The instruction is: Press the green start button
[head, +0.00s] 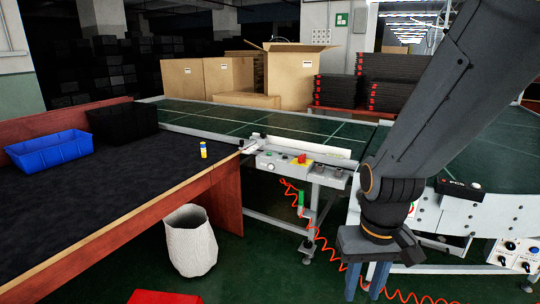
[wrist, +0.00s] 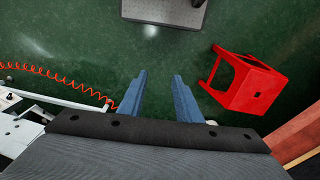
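A second control box (head: 515,255) with dark knobs sits at the right edge. My gripper (head: 364,282) points down in front of the conveyor, lower and to the right of the first panel, apart from it. In the wrist view its two blue fingers (wrist: 159,76) stand apart with nothing between them.
A dark-topped table (head: 110,200) fills the left, with a blue bin (head: 49,149) and a small yellow bottle (head: 203,150). A white waste basket (head: 190,240) stands on the floor. A red stool (wrist: 250,82) and a coiled red hose (wrist: 60,80) lie below my gripper's view.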

